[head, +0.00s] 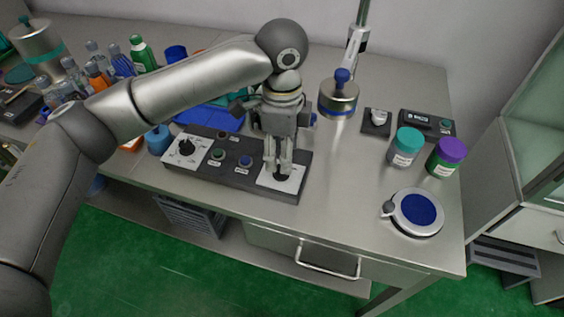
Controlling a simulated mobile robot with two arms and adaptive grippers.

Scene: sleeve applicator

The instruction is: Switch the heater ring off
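A dark control panel (228,182) lies near the front edge of the bench. It has a black knob on a white plate at its left end (186,148) and another white dial plate (294,184) at its right end. My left gripper (278,170) points down over the right dial, with its fingertips at the dark knob there. The fingers partly hide that knob, and I cannot tell whether they grip it or only stand around it. I cannot read the dial markings or the knob's setting. My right gripper is not in view.
Small green and blue buttons (245,161) sit between the dials. Behind stands a metal pot with a blue knob (338,98). Teal-lidded (405,146) and purple-lidded jars (446,157) and a round blue-topped device (418,211) stand right. Bottles (142,54) crowd the left.

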